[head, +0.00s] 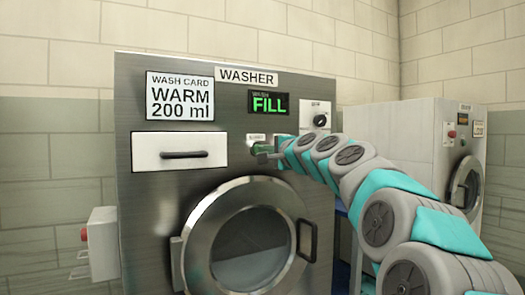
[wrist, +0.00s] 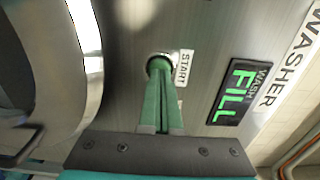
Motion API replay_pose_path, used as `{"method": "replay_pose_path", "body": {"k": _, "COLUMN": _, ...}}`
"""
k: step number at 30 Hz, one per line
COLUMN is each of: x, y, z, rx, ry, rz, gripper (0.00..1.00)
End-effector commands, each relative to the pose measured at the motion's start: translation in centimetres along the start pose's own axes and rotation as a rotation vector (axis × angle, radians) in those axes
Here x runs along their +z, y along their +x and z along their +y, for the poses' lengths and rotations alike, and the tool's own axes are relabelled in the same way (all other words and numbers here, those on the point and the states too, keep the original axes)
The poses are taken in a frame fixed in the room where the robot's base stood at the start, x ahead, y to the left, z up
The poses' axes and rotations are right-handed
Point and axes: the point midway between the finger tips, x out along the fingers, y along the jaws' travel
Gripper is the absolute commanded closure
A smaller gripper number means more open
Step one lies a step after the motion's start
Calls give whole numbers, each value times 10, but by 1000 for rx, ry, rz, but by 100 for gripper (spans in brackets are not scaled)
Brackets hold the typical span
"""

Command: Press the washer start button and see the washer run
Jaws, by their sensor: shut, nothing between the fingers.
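The steel washer (head: 150,240) stands in front of me. Its display (head: 268,103) reads FILL in green; it also shows in the wrist view (wrist: 239,92). The START label (wrist: 184,68) is beside a round metal-ringed button (wrist: 157,57). My gripper (head: 264,150) is at that button, its green fingers together and empty. In the wrist view the fingertips (wrist: 159,70) overlap the button face and appear to touch it; they hide most of it. The round door (head: 250,240) is shut, with a slanted grey area behind its glass.
A drawer (head: 180,152) with a dark handle and a WARM 200 ml card (head: 180,96) are left of the display. A knob (head: 319,120) is to its right. A second, white machine (head: 400,130) stands at the right. A pale box (head: 103,245) is at the left.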

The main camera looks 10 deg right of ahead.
Motion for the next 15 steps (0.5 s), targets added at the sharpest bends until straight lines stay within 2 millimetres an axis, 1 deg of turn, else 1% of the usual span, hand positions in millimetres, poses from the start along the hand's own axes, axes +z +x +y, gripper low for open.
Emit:
{"method": "replay_pose_path", "body": {"k": 1, "x": -2, "y": -12, "z": -5, "rx": -8, "ry": 0, "rz": 3, "gripper": 100}}
{"method": "replay_pose_path", "body": {"k": 15, "x": -5, "y": -88, "z": -7, "rx": -11, "ry": 0, "rz": 5, "gripper": 100}}
